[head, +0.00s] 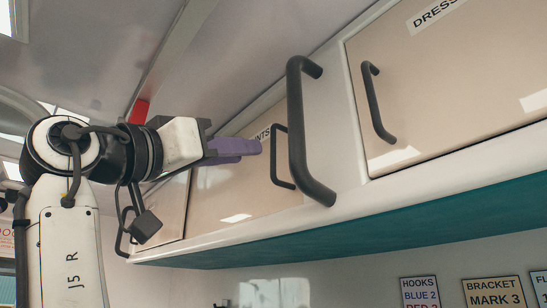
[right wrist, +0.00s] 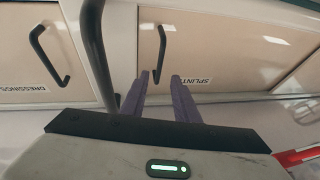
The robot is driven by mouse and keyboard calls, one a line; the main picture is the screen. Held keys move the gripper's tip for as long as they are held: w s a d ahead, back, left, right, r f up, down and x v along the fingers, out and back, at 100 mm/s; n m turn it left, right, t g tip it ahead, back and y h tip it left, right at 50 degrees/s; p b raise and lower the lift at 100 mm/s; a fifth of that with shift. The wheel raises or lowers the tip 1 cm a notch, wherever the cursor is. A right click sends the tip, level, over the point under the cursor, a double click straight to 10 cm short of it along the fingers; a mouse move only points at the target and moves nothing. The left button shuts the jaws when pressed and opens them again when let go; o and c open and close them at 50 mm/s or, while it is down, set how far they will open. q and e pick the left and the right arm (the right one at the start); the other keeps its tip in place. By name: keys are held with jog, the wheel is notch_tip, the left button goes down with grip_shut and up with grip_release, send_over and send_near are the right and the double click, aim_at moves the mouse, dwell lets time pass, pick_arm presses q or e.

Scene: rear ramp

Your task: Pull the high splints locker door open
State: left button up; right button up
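The splints locker door (head: 235,195) is a beige panel in the high locker row and looks shut. Its label is partly hidden behind my right gripper (head: 240,149) in the head view. The door's dark handle (head: 279,165) is just right of the purple fingers. In the right wrist view, the splints door (right wrist: 205,45), its label and its handle (right wrist: 160,55) appear upside down. There my right gripper (right wrist: 161,77) has its two fingers apart with nothing between them. The handle lies beyond the fingertips, roughly in line with the gap. My left gripper is not in view.
A thick dark grab bar (head: 297,130) stands out between the splints and dressings doors, close to the right gripper. The dressings door (head: 450,90) with its handle (head: 374,103) is to the right. A teal underside (head: 350,220) runs below the lockers.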

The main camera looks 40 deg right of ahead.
aim_at(272, 151)
jog(key=p+x, duration=0.1)
jog(key=x, duration=0.9)
jog(key=shift+d+p, duration=0.15)
jog(key=shift+p, duration=0.25)
grip_shut()
